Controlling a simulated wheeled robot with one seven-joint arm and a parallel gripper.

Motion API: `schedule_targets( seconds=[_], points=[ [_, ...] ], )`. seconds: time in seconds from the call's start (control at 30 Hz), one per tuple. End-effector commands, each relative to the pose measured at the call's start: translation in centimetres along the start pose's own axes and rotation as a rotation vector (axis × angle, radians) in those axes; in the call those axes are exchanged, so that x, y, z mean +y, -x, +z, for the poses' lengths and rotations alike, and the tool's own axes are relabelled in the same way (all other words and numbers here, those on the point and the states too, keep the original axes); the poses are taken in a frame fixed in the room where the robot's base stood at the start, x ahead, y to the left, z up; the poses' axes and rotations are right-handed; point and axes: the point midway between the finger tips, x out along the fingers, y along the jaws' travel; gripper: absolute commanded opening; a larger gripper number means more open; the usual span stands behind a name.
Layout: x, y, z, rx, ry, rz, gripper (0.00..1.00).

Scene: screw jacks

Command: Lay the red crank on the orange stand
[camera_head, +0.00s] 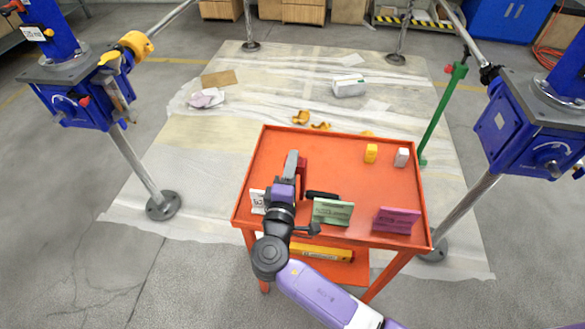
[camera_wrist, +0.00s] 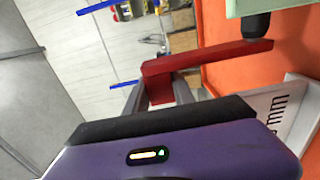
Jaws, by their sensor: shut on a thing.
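The red crank (camera_head: 302,164) is between the jaws of my gripper (camera_head: 291,163) over the left part of the orange cart top (camera_head: 345,160). In the wrist view the red crank (camera_wrist: 210,57) shows its square red end at the grey fingers (camera_wrist: 150,97) and a long red arm reaching right. A black handle (camera_wrist: 256,25) sits at the arm's far end; it also shows in the head view (camera_head: 322,195). The cart is the only orange stand I make out. I cannot tell whether the crank touches its top.
A white card (camera_head: 258,201), a green card (camera_head: 333,212) and a magenta card (camera_head: 397,220) stand along the cart's near edge. A yellow block (camera_head: 371,153) and a white block (camera_head: 401,157) stand far right. Blue jacks flank the cart. The top's middle is clear.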

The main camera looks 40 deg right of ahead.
Motion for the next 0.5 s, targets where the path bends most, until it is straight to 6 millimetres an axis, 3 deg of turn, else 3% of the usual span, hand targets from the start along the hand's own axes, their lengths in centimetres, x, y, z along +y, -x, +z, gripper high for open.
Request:
schedule_targets(
  seconds=[0.13, 0.5],
  points=[
    [-1.1, 0.0, -0.1, 0.001, 0.0, 0.004, 0.0],
    [-1.5, 0.0, 0.0, 0.0, -0.001, 0.004, 0.0]
  ],
)
